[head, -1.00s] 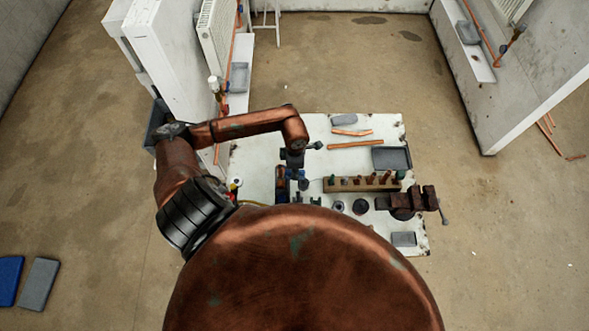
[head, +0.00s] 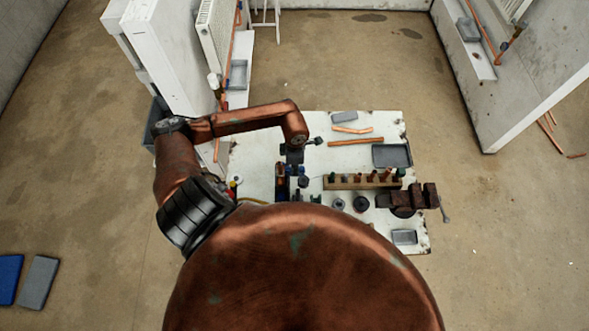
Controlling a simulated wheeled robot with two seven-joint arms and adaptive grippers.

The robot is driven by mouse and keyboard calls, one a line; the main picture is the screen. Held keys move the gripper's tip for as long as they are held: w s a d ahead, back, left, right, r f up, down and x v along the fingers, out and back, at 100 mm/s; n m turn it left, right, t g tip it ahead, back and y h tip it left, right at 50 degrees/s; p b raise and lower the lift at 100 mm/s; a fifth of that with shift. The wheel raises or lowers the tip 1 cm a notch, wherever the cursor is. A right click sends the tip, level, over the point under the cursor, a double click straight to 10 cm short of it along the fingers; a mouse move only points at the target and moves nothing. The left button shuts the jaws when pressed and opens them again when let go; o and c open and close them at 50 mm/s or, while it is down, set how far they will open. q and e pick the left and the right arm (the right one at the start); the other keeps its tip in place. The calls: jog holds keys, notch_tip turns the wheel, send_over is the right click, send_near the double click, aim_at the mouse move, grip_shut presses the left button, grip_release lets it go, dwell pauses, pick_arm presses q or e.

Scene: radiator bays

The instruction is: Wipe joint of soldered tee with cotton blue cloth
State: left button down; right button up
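My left arm comes in from the left and bends down over the white workbench (head: 250,165). My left gripper (head: 293,158) is a small dark shape over the left-middle of the bench, beside dark and copper-coloured items. Its fingertips are too small and covered to tell open from shut. My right gripper is not in view. I cannot make out the soldered tee or its joint. No blue cotton cloth can be told apart on the bench; my copper-coloured body hides its near part.
A wooden rack (head: 360,182) with several upright pieces stands mid-bench, with a brown vise (head: 412,199) at right. A dark tray (head: 392,156) and copper pipes (head: 355,141) lie behind. Radiator bays flank the bench. Blue (head: 9,279) and grey (head: 38,282) pads lie on the open floor.

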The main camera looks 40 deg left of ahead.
pick_arm(q)
jog(key=shift+s, duration=0.1)
dwell(0.5)
jog(key=shift+s+d, duration=0.35)
jog(key=shift+w+a, duration=0.1)
dwell(0.4)
jog(key=shift+w+a+b, duration=0.1)
jog(key=shift+w+b, duration=0.05)
jog(key=shift+b, duration=0.3)
jog(key=shift+w+d+b, duration=0.45)
jog(key=shift+w+d, duration=0.35)
jog(key=shift+d, duration=0.2)
